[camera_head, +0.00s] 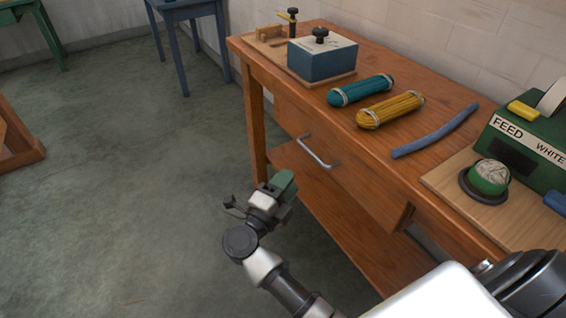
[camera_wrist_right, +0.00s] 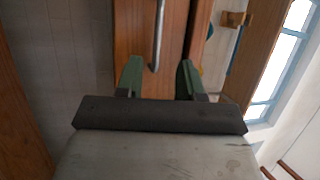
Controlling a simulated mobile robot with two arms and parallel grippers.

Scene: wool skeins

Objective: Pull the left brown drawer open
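The brown drawer front (camera_head: 345,188) is set in the wooden table, with a silver bar handle (camera_head: 318,153) on it. Its right end shows an edge standing out from the table front; I cannot tell how far. My right gripper (camera_head: 283,184) is in front of the drawer, below and left of the handle in the head view. In the right wrist view the gripper (camera_wrist_right: 158,78) is open, its two green fingers apart. The handle (camera_wrist_right: 158,35) lies ahead, lined up between the fingers, and nothing is visibly gripped. My left gripper is not in view.
On the tabletop lie a blue box (camera_head: 322,60), a teal skein (camera_head: 361,90), a yellow skein (camera_head: 391,109) and a blue strip (camera_head: 436,132). A green feed box (camera_head: 520,150) stands at right. A lower shelf (camera_head: 345,225) lies below the drawer.

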